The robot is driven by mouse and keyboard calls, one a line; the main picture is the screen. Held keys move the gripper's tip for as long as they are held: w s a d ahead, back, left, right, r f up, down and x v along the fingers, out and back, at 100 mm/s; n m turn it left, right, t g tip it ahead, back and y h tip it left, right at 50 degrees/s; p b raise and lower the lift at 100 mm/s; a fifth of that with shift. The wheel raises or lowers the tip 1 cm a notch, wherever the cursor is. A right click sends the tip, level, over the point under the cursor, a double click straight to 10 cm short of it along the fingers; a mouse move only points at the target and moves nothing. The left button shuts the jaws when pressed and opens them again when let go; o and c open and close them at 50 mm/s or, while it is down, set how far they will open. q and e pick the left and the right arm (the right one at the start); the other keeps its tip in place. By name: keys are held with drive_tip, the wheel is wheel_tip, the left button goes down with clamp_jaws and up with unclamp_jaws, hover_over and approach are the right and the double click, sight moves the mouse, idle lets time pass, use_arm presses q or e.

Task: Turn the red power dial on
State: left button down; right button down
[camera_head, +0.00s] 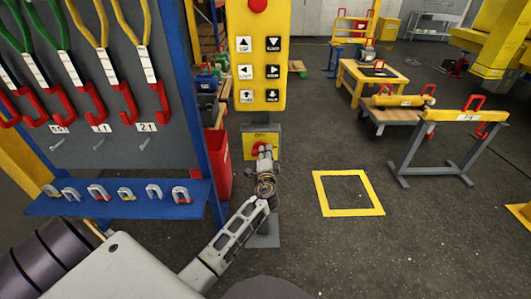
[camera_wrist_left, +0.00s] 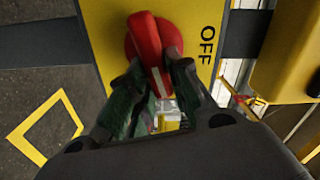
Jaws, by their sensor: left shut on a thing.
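The red power dial (camera_wrist_left: 147,42) sits on a yellow panel (camera_wrist_left: 104,30) in the left wrist view, with the word OFF beside it. A white mark shows on the end of its handle. My left gripper (camera_wrist_left: 158,78) is shut on the dial's handle, one dark finger on each side. In the head view the dial (camera_head: 258,148) shows as a bit of red on the small yellow panel (camera_head: 248,134), partly hidden by my left gripper (camera_head: 265,155). My right gripper is in neither view.
A yellow button box (camera_head: 259,92) with several black arrow buttons hangs just above the panel. A blue-framed tool board (camera_head: 150,145) with slings and shackles stands at the left. A red bin (camera_head: 218,165) is beside the panel. The floor at right is open around a yellow square (camera_head: 349,212).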

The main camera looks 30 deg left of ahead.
use_arm(q)
drive_tip(key=shift+d+f+m, duration=0.1)
drive_tip(key=shift+f+m, duration=0.15)
drive_tip(key=shift+m, duration=0.55)
drive_tip(key=shift+f+m, duration=0.2)
drive_tip(key=shift+m, duration=0.6)
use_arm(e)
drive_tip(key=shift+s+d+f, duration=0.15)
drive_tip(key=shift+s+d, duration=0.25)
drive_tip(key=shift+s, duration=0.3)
use_arm(q)
drive_tip(key=c, duration=1.3)
unclamp_jaws()
drive_tip(key=shift+r, duration=0.1)
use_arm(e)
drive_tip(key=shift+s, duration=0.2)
use_arm(q)
drive_tip(key=shift+v, duration=5.95)
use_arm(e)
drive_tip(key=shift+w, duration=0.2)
